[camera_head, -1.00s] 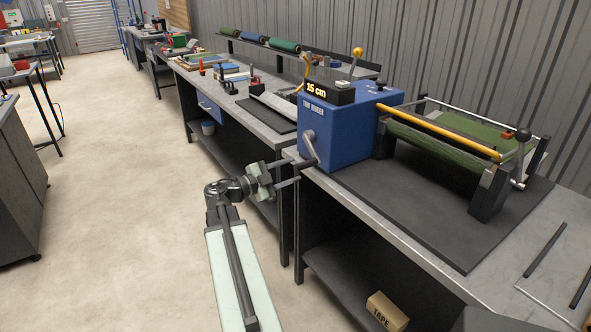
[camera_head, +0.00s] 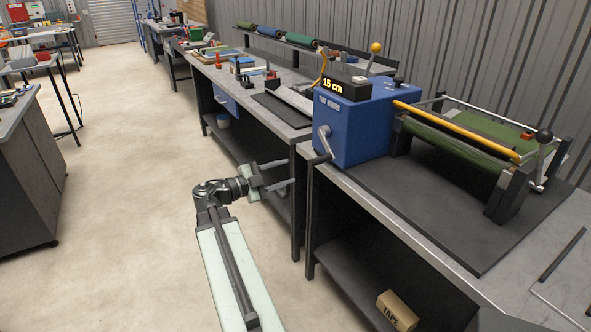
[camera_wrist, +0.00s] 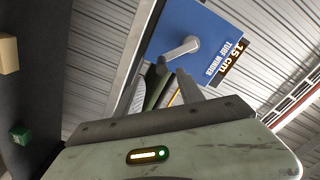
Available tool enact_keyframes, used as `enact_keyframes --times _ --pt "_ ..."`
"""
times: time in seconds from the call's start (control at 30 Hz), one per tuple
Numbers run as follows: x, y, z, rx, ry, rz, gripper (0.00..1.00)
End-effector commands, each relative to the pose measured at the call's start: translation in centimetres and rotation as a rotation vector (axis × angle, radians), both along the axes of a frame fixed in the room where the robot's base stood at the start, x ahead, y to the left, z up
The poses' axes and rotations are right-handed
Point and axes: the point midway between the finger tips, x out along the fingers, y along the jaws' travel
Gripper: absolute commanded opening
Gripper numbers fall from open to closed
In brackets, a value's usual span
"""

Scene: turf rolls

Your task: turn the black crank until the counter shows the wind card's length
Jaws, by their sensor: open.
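The blue turf winder (camera_head: 355,130) stands on a black mat on the bench, its counter (camera_head: 333,84) reading 15 cm. A crank (camera_head: 324,143) with a grey arm is on its near face; it also shows in the wrist view (camera_wrist: 181,47), with a dark handle toward me. My gripper (camera_head: 291,184) is open and empty, in front of the bench, left of and below the crank and apart from it. Its two fingers also show in the wrist view (camera_wrist: 160,88), below the crank handle. I cannot make out a wind card.
The bench's front edge and legs are close to my gripper. A tape box (camera_head: 396,310) sits on the lower shelf.

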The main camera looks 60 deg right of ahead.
Motion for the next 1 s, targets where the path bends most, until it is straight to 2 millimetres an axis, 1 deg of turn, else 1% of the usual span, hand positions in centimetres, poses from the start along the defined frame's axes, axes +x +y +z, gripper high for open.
enact_keyframes --times 0.03,0.13,0.4,0.43,0.47,0.5,0.57,0.6,0.63,0.67,0.7,0.77,0.8,0.87,0.9,0.97,1.0 --pt "0.5 0.7 0.0 0.000 0.000 0.001 0.45" --pt "1.0 1.5 0.0 0.000 0.000 0.000 0.45" --pt "1.1 1.8 0.0 0.000 0.000 -0.001 0.45" --pt "1.1 1.8 0.0 0.000 0.000 -0.001 0.39" --pt "1.2 1.8 -0.1 0.003 0.001 0.000 0.31" --pt "1.4 2.0 -0.3 0.021 0.008 0.004 0.20" --pt "2.3 2.7 -1.3 0.088 0.039 0.024 0.03" --pt "3.3 3.6 -2.4 0.166 0.076 0.049 0.00" --pt "4.3 4.5 -3.5 0.242 0.116 0.078 0.00" --pt "5.5 5.7 -4.9 0.333 0.164 0.116 0.00" --pt "7.3 7.7 -7.0 0.471 0.243 0.185 0.00" --pt "10.4 11.7 -10.3 0.692 0.394 0.327 0.00" --pt "12.4 14.8 -12.6 0.839 0.509 0.445 0.00" --pt "15.2 20.1 -15.7 1.033 0.695 0.647 0.00" --pt "16.8 23.9 -17.5 1.142 0.825 0.799 0.00" --pt "18.9 30.0 -19.8 1.269 1.022 1.044 0.00" --pt "19.9 34.0 -21.0 1.327 1.150 1.213 0.00"
